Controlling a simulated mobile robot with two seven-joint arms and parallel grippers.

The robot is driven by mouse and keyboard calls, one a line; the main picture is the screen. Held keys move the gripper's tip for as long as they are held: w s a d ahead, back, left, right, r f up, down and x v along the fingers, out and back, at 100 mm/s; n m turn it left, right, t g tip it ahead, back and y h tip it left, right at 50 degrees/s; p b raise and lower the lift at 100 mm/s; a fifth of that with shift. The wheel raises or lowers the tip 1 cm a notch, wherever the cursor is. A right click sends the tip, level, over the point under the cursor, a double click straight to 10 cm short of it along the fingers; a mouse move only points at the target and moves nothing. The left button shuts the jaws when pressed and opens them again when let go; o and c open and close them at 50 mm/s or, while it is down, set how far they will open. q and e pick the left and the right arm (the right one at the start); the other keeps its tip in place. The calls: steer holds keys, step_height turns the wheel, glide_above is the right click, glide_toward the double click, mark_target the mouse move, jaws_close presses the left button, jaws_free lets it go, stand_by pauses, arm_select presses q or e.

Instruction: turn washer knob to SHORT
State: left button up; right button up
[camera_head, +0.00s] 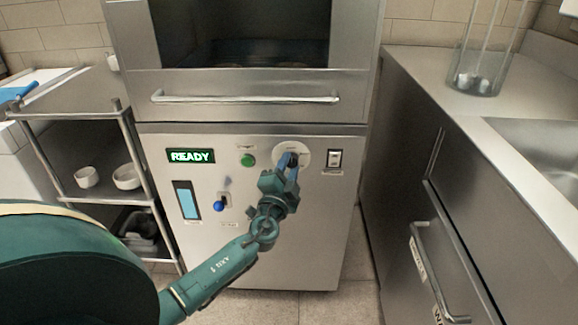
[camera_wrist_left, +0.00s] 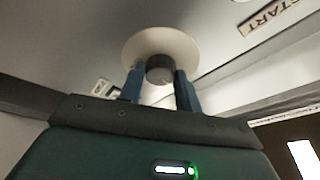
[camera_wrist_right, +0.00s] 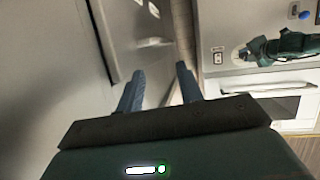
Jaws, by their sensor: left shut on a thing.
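The washer (camera_head: 225,265) is a steel-fronted machine with a lit READY display (camera_head: 190,156). Its dark knob (camera_wrist_left: 159,69) sits at the middle of a round pale dial plate (camera_head: 304,158), at the upper right of the panel. My left gripper (camera_head: 291,164) is shut on the knob, with one blue finger on each side of it in the left wrist view. The fingers hide most of the knob and part of the dial in the head view, and I cannot read its setting. My right gripper (camera_wrist_right: 160,82) is open and empty, seen only in the right wrist view.
The panel has a green button (camera_head: 248,160), a blue-tipped lever (camera_head: 218,206) and a rocker switch (camera_head: 335,159). A long handle (camera_head: 245,97) crosses above. Shelves with white bowls (camera_head: 126,177) stand left; a steel counter (camera_head: 440,85) with a sink stands right.

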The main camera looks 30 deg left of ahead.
arm_select(q)
steer(key=shift+r+m+h+p, duration=0.25)
steer(key=shift+m+h+p, duration=0.25)
steer(key=shift+m, duration=0.5)
steer(key=m+g+p, duration=0.1)
steer(key=m+p, duration=0.2)
steer(key=p, duration=0.1)
steer(key=m+g+p, duration=0.1)
steer(key=m+p, duration=0.2)
steer(key=p, duration=0.1)
steer(key=m+g+p, duration=0.1)
steer(key=m+p, duration=0.3)
steer(key=shift+r+h, duration=0.3)
steer(key=shift+h, duration=0.1)
steer(key=shift+g+p, duration=0.3)
arm_select(e)
step_height(320, 180, up, 6)
steer(key=shift+f+m+g, duration=0.1)
steer(key=shift+m+g, duration=0.7)
steer(key=shift+m, duration=0.4)
arm_select(q)
steer(key=shift+f+m, duration=0.15)
steer(key=shift+m, duration=0.25)
steer(key=o, duration=1)
steer(key=shift+c, duration=0.2)
